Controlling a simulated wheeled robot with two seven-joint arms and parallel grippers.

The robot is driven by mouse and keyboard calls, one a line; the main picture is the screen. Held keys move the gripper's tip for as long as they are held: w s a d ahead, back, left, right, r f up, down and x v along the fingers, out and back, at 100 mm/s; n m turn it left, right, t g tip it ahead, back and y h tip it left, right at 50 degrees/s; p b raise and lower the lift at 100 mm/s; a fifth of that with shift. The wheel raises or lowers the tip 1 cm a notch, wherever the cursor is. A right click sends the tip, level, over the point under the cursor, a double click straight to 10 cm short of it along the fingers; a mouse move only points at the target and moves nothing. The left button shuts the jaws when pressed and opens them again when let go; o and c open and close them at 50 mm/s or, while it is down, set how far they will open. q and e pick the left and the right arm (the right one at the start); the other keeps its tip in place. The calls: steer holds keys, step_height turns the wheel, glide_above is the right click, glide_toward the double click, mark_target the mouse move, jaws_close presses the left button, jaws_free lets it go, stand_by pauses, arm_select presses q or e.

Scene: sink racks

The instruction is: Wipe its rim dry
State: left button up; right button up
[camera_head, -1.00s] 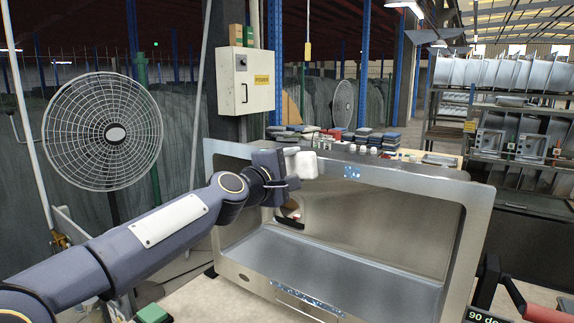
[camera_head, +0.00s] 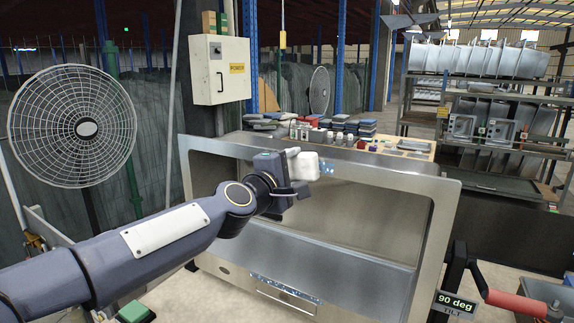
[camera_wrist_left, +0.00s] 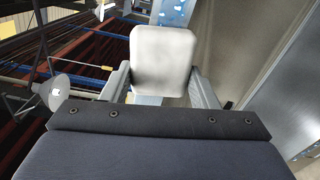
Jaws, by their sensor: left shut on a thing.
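A steel sink (camera_head: 410,183) is tipped up so its open basin faces me. Blue-white wet drops (camera_head: 327,167) show on its upper rim, and more wet drops (camera_head: 285,287) lie along its lower front edge. My left gripper (camera_head: 288,176) is shut on a white pad (camera_head: 303,165) at the upper rim, just left of the upper drops. The pad (camera_wrist_left: 165,60) fills the space between the fingers in the left wrist view, with drops (camera_wrist_left: 172,12) beyond it. I cannot tell whether the pad touches the rim. My right gripper is not in view.
A bench (camera_head: 415,153) with stacked pads and small bottles stands behind the sink. A red-handled crank (camera_head: 517,302) with a "90 deg" tilt display (camera_head: 455,303) is at the right. A fan (camera_head: 72,128) stands at the left, and sink racks (camera_head: 480,110) at the back right.

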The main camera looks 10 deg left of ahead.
arm_select(q)
steer(key=shift+s+d+r+p, duration=0.1)
steer(key=shift+s+d+p, duration=0.15)
steer(key=shift+d+p, duration=0.25)
steer(key=shift+s+d+p, duration=0.2)
steer(key=shift+d+p, duration=0.05)
steer(key=shift+d, duration=0.45)
steer(key=shift+s+d+p, duration=0.3)
steer(key=shift+d, duration=0.4)
steer(key=shift+s+d+p, duration=0.25)
steer(key=shift+d, duration=0.4)
steer(key=shift+s+d+p, duration=0.3)
steer(key=shift+d, duration=0.4)
steer(key=shift+s+a, duration=0.1)
glide_toward(330, 170)
steer(key=shift+w+b, duration=0.2)
steer(key=shift+b, duration=0.15)
steer(key=shift+v, duration=1.45)
